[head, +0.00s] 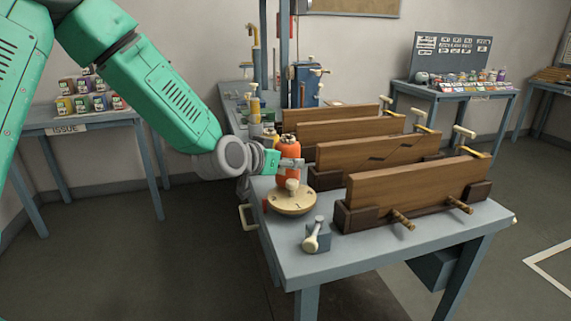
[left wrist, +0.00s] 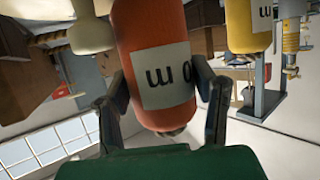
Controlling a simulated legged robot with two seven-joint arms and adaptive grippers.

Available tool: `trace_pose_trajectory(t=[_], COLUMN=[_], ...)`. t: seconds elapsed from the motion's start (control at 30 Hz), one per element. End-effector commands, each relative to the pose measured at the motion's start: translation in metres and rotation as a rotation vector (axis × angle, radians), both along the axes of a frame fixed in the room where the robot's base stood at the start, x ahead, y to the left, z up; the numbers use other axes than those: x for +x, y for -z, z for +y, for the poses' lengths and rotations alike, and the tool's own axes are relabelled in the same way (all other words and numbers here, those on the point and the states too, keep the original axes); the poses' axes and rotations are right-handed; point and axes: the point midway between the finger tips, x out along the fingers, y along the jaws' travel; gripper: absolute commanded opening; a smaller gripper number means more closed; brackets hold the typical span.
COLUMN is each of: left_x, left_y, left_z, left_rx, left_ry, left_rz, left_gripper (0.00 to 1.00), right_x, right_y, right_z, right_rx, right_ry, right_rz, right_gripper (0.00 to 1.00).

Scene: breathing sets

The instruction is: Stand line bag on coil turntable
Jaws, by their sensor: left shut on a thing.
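An orange, rounded line bag (head: 291,148) with a white label is gripped by my left gripper (head: 290,163). In the left wrist view the orange bag (left wrist: 155,50) sits between the two dark fingers of the left gripper (left wrist: 170,95), its label facing the camera. The coil turntable (head: 291,204) is a round pale wooden disc with a cream knob on top, near the left edge of the bench. The bag is upright at the turntable's back side, behind the knob. I cannot tell whether its base touches the disc. My right gripper is not in view.
Several upright wooden boards (head: 415,190) in dark holders fill the bench's right side. A small blue block with a cream lever (head: 317,236) stands in front of the turntable. Yellow and cream items (head: 254,103) stand behind. A side table (head: 75,123) holds small boxes.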

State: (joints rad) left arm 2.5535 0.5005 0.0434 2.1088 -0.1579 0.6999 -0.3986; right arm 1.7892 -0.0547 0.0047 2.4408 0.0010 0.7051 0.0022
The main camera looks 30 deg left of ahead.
Motion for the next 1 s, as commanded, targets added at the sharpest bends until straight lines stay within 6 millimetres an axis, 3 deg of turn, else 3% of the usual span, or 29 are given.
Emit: trace_pose_trajectory(t=[0.3, 0.33, 0.4, 0.77, 1.0], left_x=[0.001, 0.000, 0.000, -0.002, -0.038], left_y=[0.005, 0.006, 0.006, 0.003, -0.013], left_z=[0.002, 0.002, 0.002, 0.001, 0.004], left_rx=[-0.002, -0.002, -0.002, -0.001, -0.002], left_ry=[-0.002, -0.001, -0.001, 0.000, 0.000], left_rz=[-0.005, -0.002, -0.002, -0.002, -0.004], left_gripper=[0.07, 0.55, 0.72, 0.72, 0.72], right_x=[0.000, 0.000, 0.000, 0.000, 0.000], right_y=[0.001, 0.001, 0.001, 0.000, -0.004], right_z=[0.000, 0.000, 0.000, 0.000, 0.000], right_rx=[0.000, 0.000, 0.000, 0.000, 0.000], right_ry=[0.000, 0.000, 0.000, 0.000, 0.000], right_rz=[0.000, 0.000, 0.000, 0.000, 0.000], right_gripper=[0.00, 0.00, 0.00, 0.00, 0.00])
